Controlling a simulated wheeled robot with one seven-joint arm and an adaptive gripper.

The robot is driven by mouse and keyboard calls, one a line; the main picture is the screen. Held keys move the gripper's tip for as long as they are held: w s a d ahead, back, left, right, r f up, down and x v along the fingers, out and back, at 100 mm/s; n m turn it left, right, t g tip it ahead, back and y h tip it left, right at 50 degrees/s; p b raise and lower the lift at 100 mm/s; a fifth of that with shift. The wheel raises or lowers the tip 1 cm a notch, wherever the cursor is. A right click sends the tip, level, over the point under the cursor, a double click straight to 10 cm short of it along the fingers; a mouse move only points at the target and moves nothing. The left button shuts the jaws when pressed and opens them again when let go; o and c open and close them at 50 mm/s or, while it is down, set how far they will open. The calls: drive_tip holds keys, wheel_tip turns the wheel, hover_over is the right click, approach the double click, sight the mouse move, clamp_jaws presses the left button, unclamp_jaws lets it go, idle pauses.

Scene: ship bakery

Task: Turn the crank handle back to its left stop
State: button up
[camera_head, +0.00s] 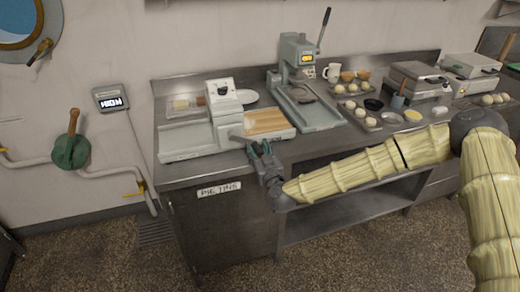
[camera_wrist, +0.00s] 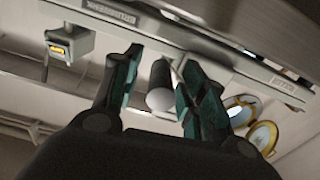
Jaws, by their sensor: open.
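A grey bench machine (camera_head: 224,100) with a tall head stands at the left of the steel counter, with a flat grey bed to its left and a wooden board to its right. My gripper (camera_head: 262,148) is at the counter's front edge, just in front of this machine. In the wrist view my gripper (camera_wrist: 158,80) is open. A dark cylinder with a pale end (camera_wrist: 160,86) shows between its fingers, apparently the crank handle's grip. I cannot tell whether the fingers touch it. In the head view my gripper hides the crank handle, so its angle cannot be read.
A lever press (camera_head: 298,60) stands behind and right of the machine. Dough trays (camera_head: 358,105) and a waffle-iron-like appliance (camera_head: 418,78) are further right. A green wall valve with a wooden handle (camera_head: 72,122) is at the left. The floor (camera_head: 100,250) in front left is clear.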

clamp_jaws()
drive_tip(key=shift+w+d, duration=0.2)
drive_tip(key=shift+d, duration=0.1)
